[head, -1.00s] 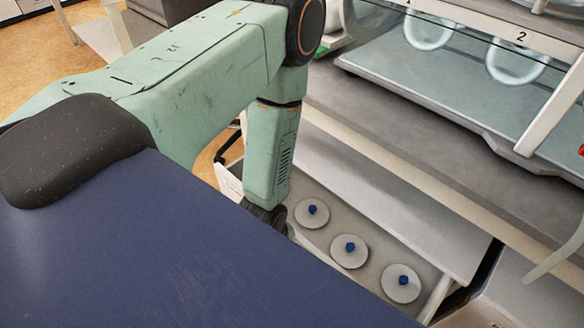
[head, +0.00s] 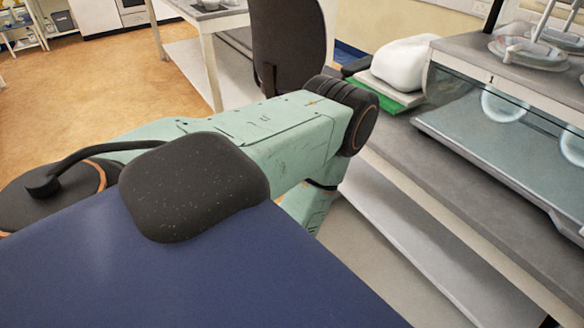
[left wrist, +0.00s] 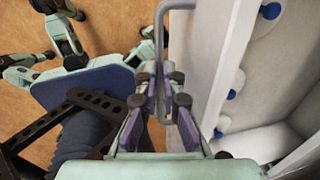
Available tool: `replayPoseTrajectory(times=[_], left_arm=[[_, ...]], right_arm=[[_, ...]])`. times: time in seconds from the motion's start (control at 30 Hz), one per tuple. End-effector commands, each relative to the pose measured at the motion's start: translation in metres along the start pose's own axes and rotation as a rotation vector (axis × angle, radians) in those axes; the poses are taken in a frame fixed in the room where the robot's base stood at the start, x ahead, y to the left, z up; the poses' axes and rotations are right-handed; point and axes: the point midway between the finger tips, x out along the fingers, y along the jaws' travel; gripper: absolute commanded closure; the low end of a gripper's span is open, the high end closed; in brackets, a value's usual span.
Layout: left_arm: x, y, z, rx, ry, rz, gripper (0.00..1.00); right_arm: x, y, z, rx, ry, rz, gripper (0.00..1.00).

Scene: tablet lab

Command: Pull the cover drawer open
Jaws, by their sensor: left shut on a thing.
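In the left wrist view the cover drawer (left wrist: 211,62) is white and stands open. Inside it lie several pale round covers with blue knobs, one of them a cover (left wrist: 238,84) near the middle. A grey bar handle (left wrist: 160,38) runs along the outside of the drawer front. My left gripper (left wrist: 163,88) is shut on this handle, the bar passing between its fingers. In the head view my left arm reaches down beside the bench, and the gripper is hidden behind my own body. The covers are out of that view. My right gripper is in neither view.
A grey bench (head: 430,165) runs along the right, carrying a glass-fronted case (head: 510,125) and a white rounded object (head: 402,66) on a green-edged base. A dark chair (head: 288,45) stands behind the arm. Open tan floor (head: 110,80) lies to the left.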

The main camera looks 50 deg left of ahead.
Motion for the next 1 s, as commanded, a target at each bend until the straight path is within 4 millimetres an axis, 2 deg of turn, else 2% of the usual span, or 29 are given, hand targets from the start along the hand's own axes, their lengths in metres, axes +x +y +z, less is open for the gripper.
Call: replayPoseTrajectory(times=[0.3,0.33,0.63,1.0], left_arm=[[0.0017,0.0042,-0.0014,0.003,0.004,0.01,1.0],[0.0017,0.0043,-0.0014,0.003,0.004,0.01,0.93],[0.0009,0.0041,-0.0007,0.001,0.002,0.006,0.68],[-0.0042,0.003,0.0001,-0.001,0.001,0.002,0.68]], right_arm=[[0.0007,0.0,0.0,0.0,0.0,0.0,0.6],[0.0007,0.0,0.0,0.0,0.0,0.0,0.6],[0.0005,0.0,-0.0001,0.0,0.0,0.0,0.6],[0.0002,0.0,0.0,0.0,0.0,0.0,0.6]])
